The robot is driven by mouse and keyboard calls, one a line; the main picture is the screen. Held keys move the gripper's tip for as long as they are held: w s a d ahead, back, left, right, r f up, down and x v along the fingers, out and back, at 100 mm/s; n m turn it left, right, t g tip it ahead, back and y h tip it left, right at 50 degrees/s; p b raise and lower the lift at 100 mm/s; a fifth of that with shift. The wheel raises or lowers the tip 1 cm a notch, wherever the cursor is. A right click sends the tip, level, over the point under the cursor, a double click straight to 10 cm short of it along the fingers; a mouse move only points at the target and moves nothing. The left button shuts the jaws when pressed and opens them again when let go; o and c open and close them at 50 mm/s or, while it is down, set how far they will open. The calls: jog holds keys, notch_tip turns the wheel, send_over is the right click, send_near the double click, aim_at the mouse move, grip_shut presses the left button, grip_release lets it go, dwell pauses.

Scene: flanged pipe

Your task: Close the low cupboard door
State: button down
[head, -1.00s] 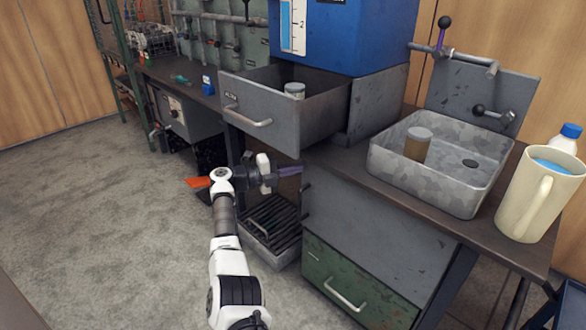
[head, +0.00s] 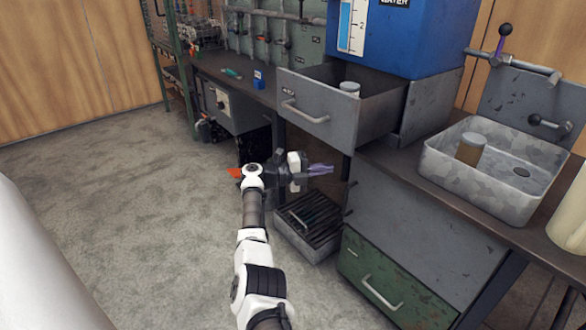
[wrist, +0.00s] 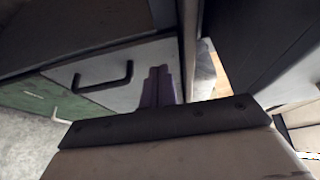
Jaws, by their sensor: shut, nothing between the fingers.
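The low cupboard's grey door panel (head: 415,235) shows under the sink bench in the head view, above a green drawer front (head: 375,280). In the wrist view the grey panel (wrist: 115,62) carries a black bar handle (wrist: 103,78). How far the door stands open is hard to tell. My gripper (head: 320,169) is left of the panel's upper left edge, pointing right, its purple fingers together and empty. In the wrist view the fingers (wrist: 158,86) overlap the panel near its right edge; contact cannot be told.
A grey drawer (head: 325,105) hangs open above my gripper. The sink (head: 500,165) with a jar is on the bench at right. Carpet (head: 110,180) is clear at left.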

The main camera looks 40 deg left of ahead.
jog(key=s+a+b, duration=0.3)
jog(key=a+b, duration=0.3)
jog(key=b, duration=0.2)
jog(key=shift+s+f+b, duration=0.25)
jog(key=shift+f+b, duration=0.05)
jog(key=shift+b, duration=0.05)
jog(key=shift+a+r, duration=0.15)
